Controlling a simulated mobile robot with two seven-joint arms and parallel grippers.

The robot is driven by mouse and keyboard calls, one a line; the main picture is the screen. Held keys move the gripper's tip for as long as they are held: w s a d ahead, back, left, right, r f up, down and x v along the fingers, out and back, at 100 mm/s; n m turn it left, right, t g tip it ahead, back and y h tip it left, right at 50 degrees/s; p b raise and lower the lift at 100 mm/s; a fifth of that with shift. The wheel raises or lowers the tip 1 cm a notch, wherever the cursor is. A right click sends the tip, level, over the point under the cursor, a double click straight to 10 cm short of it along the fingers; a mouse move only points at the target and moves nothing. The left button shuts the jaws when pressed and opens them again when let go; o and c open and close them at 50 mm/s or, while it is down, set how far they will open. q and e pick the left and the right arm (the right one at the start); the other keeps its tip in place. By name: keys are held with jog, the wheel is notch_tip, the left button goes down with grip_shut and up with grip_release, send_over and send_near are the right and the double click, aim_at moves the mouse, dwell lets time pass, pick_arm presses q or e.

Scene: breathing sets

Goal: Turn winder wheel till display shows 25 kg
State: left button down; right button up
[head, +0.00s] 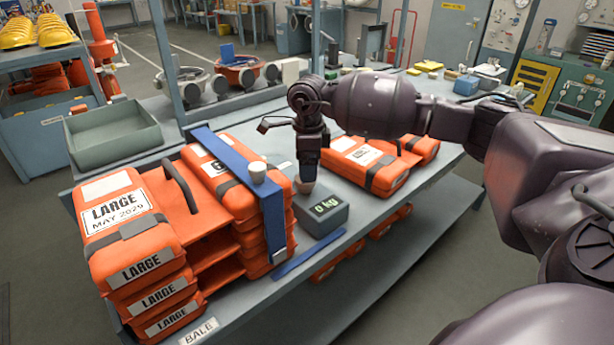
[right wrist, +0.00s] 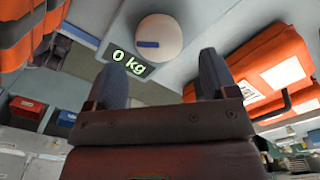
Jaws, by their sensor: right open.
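The grey box (head: 322,213) with the display stands on the bench, and its display (head: 326,204) reads 0 kg. The right wrist view also shows the display (right wrist: 129,62) reading 0 kg. The winder wheel (right wrist: 158,42) is round and beige with a short blue mark, beside the display. In the head view a small brownish part of it (head: 304,187) shows beneath my right gripper (head: 307,175). In the right wrist view my right gripper (right wrist: 161,75) is open, its fingers spread on either side of the wheel's line. I cannot tell whether they touch it. My left gripper is out of view.
More orange packs (head: 365,165) lie to the right. A green tray (head: 112,135) is at the back left.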

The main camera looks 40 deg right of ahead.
jog(key=shift+f, duration=1.95)
jog(key=c, duration=0.9)
jog(key=shift+r, duration=0.1)
